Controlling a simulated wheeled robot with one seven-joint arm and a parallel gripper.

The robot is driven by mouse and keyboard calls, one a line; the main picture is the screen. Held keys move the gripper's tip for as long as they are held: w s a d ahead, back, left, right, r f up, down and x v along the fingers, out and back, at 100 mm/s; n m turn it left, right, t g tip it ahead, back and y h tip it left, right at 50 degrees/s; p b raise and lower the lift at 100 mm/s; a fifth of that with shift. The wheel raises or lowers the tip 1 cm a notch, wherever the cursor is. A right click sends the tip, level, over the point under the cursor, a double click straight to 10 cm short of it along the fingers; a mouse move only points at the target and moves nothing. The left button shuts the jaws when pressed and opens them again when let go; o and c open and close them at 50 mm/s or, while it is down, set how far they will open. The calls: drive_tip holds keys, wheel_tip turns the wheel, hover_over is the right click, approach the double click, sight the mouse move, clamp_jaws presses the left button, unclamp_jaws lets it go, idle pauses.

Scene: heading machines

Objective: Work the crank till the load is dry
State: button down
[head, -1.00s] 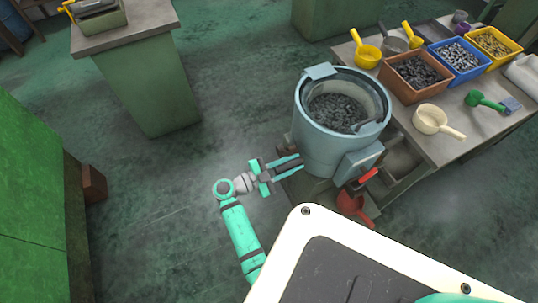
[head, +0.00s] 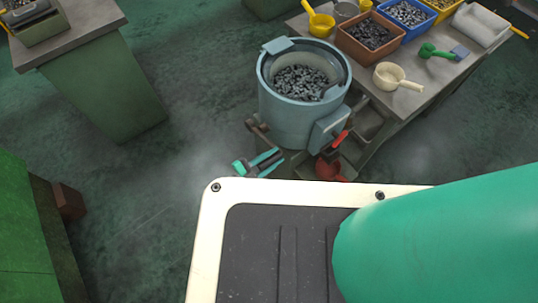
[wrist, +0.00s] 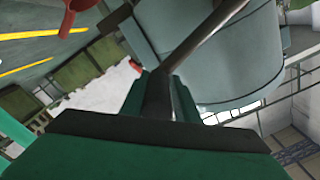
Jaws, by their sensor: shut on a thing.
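The blue-grey round tub (head: 288,118) of the machine stands at the table's left end in the head view. Its open top shows the load, many small grey metal pieces (head: 301,83). A dark brown crank (head: 257,128) shows at the tub's lower left. My gripper (head: 268,158), teal with dark fingers, is beside the crank, low at the tub's left. In the wrist view my gripper (wrist: 160,92) is shut on a dark bar, seemingly the crank's handle; the grip itself is partly hidden. The tub's curved side (wrist: 225,60) fills the upper right there.
A red lever (head: 341,142) and red scoop (head: 328,169) are at the tub's right. The table (head: 385,103) holds bins of small parts, such as a brown one (head: 367,52), and scoops. A green cabinet (head: 103,95) stands at left. Floor between is clear.

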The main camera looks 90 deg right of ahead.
drive_tip(key=shift+w+d+f, duration=0.1)
drive_tip(key=shift+w+f, duration=0.1)
drive_tip(key=c, duration=1.5)
unclamp_jaws()
drive_tip(key=shift+s, duration=0.1)
drive_tip(key=v, duration=1.1)
drive_tip(key=shift+d, duration=0.1)
